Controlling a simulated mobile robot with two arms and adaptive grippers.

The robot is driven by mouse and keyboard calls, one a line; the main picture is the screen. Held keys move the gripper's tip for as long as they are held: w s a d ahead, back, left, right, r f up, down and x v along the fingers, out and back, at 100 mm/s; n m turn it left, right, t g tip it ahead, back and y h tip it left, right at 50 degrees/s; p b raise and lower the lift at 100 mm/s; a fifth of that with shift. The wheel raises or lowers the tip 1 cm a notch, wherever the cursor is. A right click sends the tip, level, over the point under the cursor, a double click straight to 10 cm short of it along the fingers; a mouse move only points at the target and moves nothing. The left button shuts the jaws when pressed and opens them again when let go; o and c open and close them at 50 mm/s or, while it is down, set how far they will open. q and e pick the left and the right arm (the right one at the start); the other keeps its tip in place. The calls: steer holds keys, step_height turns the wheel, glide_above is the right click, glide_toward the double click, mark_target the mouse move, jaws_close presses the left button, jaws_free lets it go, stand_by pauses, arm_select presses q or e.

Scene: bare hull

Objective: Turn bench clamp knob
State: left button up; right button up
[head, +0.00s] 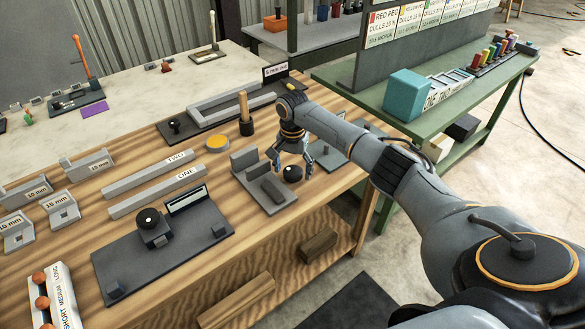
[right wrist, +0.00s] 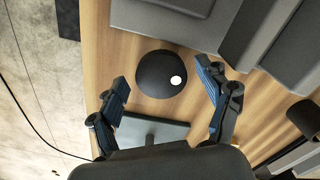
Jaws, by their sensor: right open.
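The bench clamp (head: 250,190) is a dark grey plate with grey blocks on the wooden bench. Its round black knob (head: 293,173) is at the plate's right side. My right gripper (head: 291,159) is open, just above the knob with its fingers pointing down. In the right wrist view, the knob (right wrist: 158,75), with a white dot on it, shows between the two spread fingers (right wrist: 162,80). Gaps show on both sides, and no finger appears to touch it. My left gripper is not in view.
A dark fixture plate (head: 190,245) with another black knob lies to the left. A yellow-topped round tin (head: 217,143) and a wood-handled tool (head: 244,108) stand behind the clamp. A green table (head: 470,95) with a teal box (head: 407,95) is at the right.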

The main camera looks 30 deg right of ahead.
steer(key=shift+c, duration=0.9)
steer(key=c, duration=1)
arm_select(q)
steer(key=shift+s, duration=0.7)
